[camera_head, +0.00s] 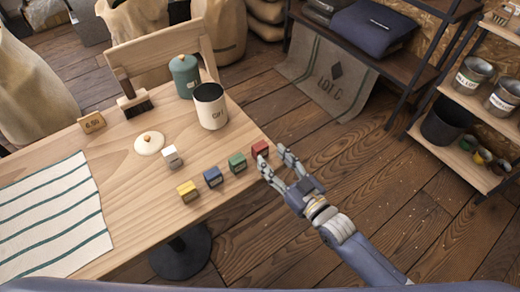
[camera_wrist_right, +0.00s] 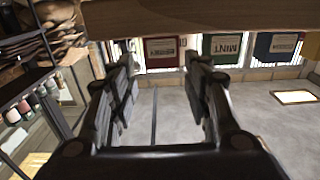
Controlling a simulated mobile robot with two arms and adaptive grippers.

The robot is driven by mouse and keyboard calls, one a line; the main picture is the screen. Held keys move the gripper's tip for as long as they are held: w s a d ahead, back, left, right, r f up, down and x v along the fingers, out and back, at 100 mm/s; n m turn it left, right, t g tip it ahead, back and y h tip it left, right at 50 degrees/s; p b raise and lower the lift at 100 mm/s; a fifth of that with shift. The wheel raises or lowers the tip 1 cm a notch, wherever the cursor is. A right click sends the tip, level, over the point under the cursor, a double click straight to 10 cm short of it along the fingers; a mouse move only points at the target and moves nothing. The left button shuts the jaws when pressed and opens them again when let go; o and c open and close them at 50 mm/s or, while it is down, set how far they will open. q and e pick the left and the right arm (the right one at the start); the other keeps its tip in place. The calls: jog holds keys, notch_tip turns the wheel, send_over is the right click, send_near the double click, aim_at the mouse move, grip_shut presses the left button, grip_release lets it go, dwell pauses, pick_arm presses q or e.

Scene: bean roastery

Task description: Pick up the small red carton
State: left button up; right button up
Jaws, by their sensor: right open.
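The small red carton (camera_head: 260,149) stands at the table's right edge, at the end of a row of small cartons. My right gripper (camera_head: 274,162) is open at that edge, just right of and in front of the red carton. In the right wrist view the red carton (camera_wrist_right: 162,51) shows upside down, between and beyond the open fingers (camera_wrist_right: 158,70). Nothing is between the fingers close to the palm. My left gripper is not in view.
Green (camera_head: 237,162), blue (camera_head: 213,176) and yellow (camera_head: 188,191) cartons stand left of the red one; a white carton (camera_head: 171,156) is behind. A white canister (camera_head: 210,106), green canister (camera_head: 185,76) and striped cloth (camera_head: 50,215) share the table (camera_head: 130,200).

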aim_at(263, 150)
jog(key=x, duration=0.6)
jog(key=shift+s+a+r+p, duration=0.1)
jog(key=shift+a+p, duration=0.05)
jog(key=shift+p, duration=0.15)
jog(key=c, duration=0.8)
